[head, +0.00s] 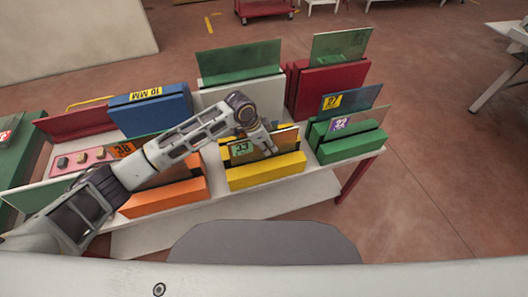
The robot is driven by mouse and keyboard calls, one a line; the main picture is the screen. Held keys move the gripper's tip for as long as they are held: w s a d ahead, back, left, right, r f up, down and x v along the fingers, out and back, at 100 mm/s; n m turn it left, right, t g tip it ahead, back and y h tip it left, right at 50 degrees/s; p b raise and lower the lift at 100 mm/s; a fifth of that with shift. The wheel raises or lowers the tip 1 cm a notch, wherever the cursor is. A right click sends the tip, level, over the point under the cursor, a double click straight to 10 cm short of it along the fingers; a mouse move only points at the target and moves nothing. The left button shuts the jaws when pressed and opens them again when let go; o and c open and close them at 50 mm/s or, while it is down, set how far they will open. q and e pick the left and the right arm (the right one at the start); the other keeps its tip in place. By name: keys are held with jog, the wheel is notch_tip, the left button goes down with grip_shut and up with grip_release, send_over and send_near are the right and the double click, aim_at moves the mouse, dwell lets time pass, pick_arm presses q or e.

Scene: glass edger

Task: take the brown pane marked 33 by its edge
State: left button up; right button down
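The brown pane (286,140) stands upright in the slot of the yellow block (265,173) in the middle of the table. A green label (241,148) on its left part looks upside down or mirrored and seems to read 33. My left gripper (269,148) reaches down from the upper left to the pane's top edge and covers part of it. Its fingers are small and overlap the pane, so I cannot tell whether they are open or shut on it. My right gripper is not in view.
An orange block (165,197) with a labelled pane stands left of the yellow block, under my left arm. A green block (347,147) with panes stands close on the right. Blue (152,114), white (213,98) and red (328,88) blocks stand behind.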

pick_arm(q)
grip_shut()
jog(key=shift+w+r, duration=0.1)
jog(key=shift+r, duration=0.15)
notch_tip(320, 180, up, 18)
jog(key=shift+f, duration=0.15)
dwell(0.8)
dwell(0.5)
